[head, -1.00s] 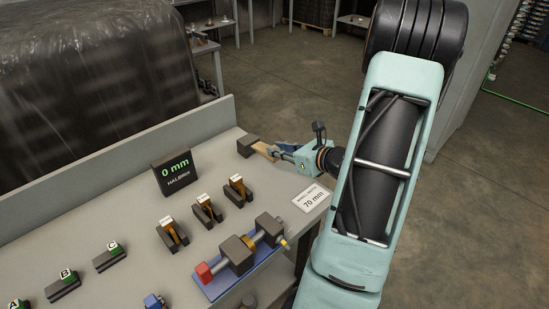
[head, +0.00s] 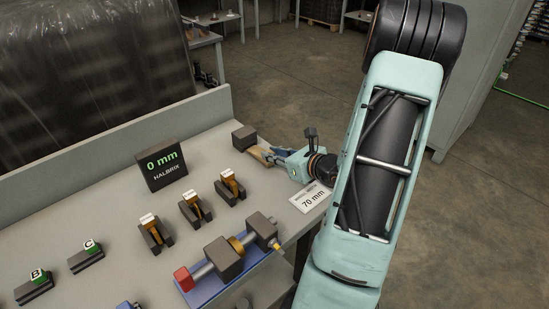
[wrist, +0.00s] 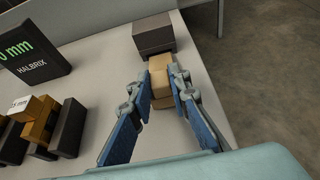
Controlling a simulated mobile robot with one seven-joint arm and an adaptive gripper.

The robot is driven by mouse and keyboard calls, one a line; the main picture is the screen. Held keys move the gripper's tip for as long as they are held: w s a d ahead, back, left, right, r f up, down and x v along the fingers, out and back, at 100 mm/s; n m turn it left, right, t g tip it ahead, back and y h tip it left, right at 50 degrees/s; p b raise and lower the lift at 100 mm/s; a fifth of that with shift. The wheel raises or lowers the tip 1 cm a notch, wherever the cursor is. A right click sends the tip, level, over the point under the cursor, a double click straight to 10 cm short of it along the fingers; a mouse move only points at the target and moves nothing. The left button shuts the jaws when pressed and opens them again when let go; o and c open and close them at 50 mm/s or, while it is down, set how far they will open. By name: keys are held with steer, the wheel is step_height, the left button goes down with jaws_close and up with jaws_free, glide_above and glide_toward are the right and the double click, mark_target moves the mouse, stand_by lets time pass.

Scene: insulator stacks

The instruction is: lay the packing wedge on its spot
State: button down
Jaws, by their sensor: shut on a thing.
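The packing wedge appears to be the tan, wood-coloured block (wrist: 161,84) between my fingers in the wrist view. It also shows as a small tan piece (head: 257,152) in the head view. My gripper (wrist: 164,78) is shut on it, with a blue-padded finger on each side. In the head view my gripper (head: 265,154) is low over the far right end of the bench. A dark grey block (wrist: 153,34) stands just beyond the tan piece. I cannot tell whether the wedge touches the bench or that block. Its taper and underside are hidden.
A "0 mm" display (head: 161,168) stands to the left. Several dark holders with orange pieces (head: 192,209) line the bench. A blue-based fixture (head: 226,262) with a shaft lies nearer, and a "70 mm" card (head: 312,198) is near the bench edge. Open bench surrounds the display.

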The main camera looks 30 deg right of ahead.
steer(key=shift+f, duration=0.2)
steer(key=shift+f, duration=0.2)
steer(key=c, duration=1.8)
jaws_free()
steer(key=shift+r, duration=0.2)
steer(key=shift+s+r, duration=0.15)
steer(key=shift+s, duration=0.1)
steer(key=p+v, duration=0.1)
steer(key=v, duration=1)
steer(key=shift+s, duration=0.2)
